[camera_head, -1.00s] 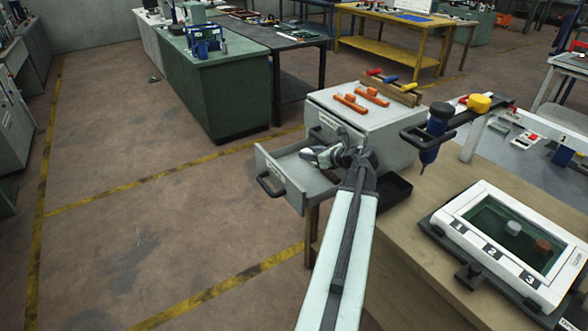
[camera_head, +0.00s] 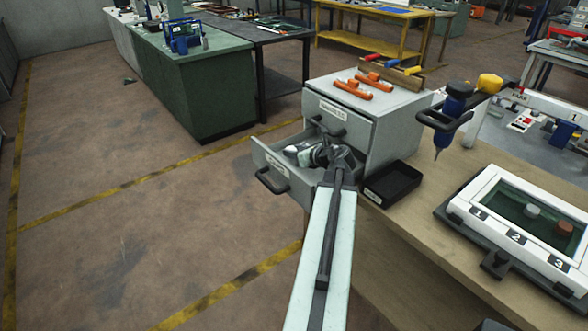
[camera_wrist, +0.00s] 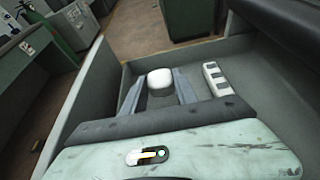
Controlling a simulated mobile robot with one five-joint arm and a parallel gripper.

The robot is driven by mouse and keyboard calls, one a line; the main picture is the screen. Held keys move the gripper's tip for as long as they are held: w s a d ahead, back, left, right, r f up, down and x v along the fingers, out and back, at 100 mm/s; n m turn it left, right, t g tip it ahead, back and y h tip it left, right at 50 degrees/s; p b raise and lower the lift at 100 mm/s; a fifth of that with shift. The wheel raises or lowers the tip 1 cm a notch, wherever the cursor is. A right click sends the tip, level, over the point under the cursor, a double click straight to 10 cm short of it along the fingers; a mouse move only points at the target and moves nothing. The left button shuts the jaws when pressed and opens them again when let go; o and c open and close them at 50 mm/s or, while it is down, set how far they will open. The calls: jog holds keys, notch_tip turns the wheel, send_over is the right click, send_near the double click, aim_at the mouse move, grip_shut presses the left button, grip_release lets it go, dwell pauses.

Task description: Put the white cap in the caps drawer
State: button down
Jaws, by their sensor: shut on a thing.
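The white cap (camera_wrist: 160,81) is between the two fingers of my gripper (camera_wrist: 158,88) in the wrist view. My gripper is shut on it. In the head view my gripper (camera_head: 303,151) reaches into the open lower drawer (camera_head: 268,160) of the grey cabinet, and the cap (camera_head: 291,150) shows as a small pale shape at its tip. The wrist view shows the drawer's grey floor and walls (camera_wrist: 90,92) around the fingers. I cannot tell whether the cap touches the floor. The drawer's front label is too small to read.
A pale block with dark spots (camera_wrist: 215,79) lies in the drawer, right of the fingers. Orange-handled tools (camera_head: 366,85) lie on the cabinet (camera_head: 385,100). A black tray (camera_head: 391,184) and a numbered white-framed case (camera_head: 515,237) are on the bench.

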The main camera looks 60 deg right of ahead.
aim_at(294, 165)
notch_tip(294, 165, down, 4)
jog(key=b, duration=0.4)
jog(key=shift+r+p, duration=0.25)
jog(key=shift+p, duration=0.05)
jog(key=shift+f, duration=0.2)
jog(key=c, duration=1)
grip_release()
jog(key=shift+o, duration=0.2)
jog(key=shift+r, duration=0.1)
